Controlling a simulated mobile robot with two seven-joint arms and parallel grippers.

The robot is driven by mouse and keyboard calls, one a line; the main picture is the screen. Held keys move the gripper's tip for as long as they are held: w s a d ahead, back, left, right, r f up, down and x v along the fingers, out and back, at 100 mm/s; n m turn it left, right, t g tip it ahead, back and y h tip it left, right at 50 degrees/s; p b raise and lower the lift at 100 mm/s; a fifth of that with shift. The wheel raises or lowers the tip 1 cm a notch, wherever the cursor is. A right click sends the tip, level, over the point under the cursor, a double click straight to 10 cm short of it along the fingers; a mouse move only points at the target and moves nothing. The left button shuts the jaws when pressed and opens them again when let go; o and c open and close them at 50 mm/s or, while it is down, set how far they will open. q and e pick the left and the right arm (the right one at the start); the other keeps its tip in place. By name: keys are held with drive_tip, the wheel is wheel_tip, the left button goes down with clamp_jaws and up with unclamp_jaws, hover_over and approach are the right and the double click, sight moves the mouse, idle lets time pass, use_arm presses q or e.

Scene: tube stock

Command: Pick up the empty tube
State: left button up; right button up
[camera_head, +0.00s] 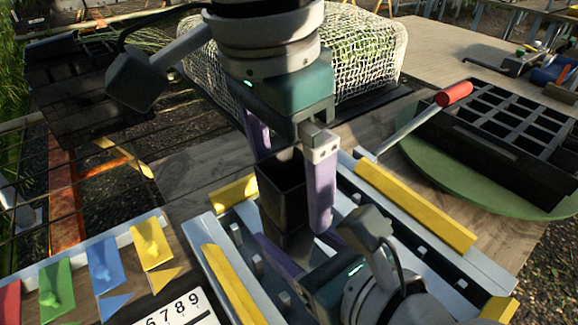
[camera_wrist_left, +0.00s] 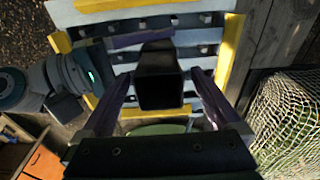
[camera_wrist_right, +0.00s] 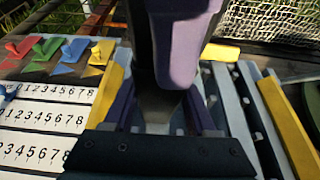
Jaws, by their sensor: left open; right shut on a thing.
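The empty tube (camera_head: 280,188) is a dark square tube standing upright above the grey rack with yellow strips (camera_head: 415,205). Its open top shows dark and empty in the left wrist view (camera_wrist_left: 160,92). My left gripper (camera_head: 291,192) comes from above, open, with one purple finger on each side of the tube's upper part; gaps show beside it in the left wrist view. My right gripper (camera_wrist_right: 161,112) is shut on the tube low down, from the front. In the right wrist view a left finger (camera_wrist_right: 185,45) hides part of the tube. Whether its base touches the rack is hidden.
A black compartment tray (camera_head: 500,140) on a green round board (camera_head: 415,152) and a red-handled tool (camera_head: 455,94) are at right. A white netted basket (camera_head: 375,50) stands behind. Coloured tiles (camera_head: 104,262) and a number board (camera_head: 178,312) lie at front left.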

use_arm(q)
drive_tip(key=c, duration=1.4)
drive_tip(key=shift+r, duration=0.1)
use_arm(e)
drive_tip(key=o, duration=1.4)
use_arm(q)
wheel_tip(320, 180, up, 10)
drive_tip(key=shift+f, duration=0.1)
